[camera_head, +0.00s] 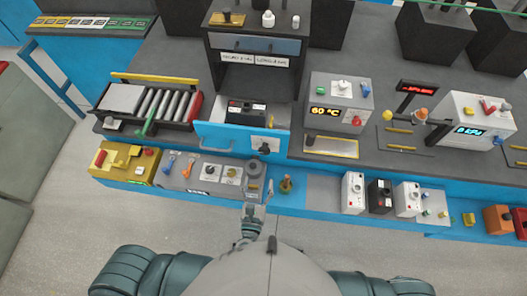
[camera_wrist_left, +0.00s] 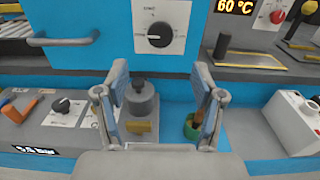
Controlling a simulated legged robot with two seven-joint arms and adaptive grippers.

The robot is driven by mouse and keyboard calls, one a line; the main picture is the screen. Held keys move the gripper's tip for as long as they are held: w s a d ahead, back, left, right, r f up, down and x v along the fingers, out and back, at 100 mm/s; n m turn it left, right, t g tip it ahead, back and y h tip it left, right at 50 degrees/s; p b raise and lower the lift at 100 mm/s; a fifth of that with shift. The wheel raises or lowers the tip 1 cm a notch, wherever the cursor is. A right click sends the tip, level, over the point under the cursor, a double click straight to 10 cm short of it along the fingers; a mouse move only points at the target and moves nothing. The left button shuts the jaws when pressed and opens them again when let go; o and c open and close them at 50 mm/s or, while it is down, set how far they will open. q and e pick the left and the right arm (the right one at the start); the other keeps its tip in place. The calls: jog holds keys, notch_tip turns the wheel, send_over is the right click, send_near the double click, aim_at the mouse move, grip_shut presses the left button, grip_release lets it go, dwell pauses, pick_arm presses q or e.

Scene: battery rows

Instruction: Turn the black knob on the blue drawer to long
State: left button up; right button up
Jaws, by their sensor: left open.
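The black knob (camera_head: 265,149) sits on a white dial plate on the right part of the blue drawer's front (camera_head: 240,140). In the left wrist view the knob (camera_wrist_left: 160,34) is close, at the top centre, with its white mark pointing left; the print around it is too small to read. My left gripper (camera_head: 258,203) is open and empty. In the left wrist view its two fingers (camera_wrist_left: 160,92) point up toward the drawer front, below the knob and apart from it. My right gripper is not in view.
Between and behind the fingers stands a grey cylinder (camera_wrist_left: 140,98) on the lower ledge, with a green pot (camera_wrist_left: 191,126) to its right. A grey panel with small knobs (camera_head: 200,176) lies left. A drawer handle (camera_wrist_left: 67,40) juts out left of the knob.

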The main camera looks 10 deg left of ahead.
aim_at(264, 153)
pick_arm(q)
jog(key=w, duration=0.3)
jog(key=w+p, duration=0.1)
jog(key=w, duration=0.3)
jog(key=w+p, duration=0.1)
jog(key=w, duration=0.2)
jog(key=shift+w+d, duration=0.3)
jog(key=shift+w, duration=0.05)
jog(key=shift+w+p, duration=0.35)
jog(key=shift+w, duration=0.15)
jog(key=c, duration=1.1)
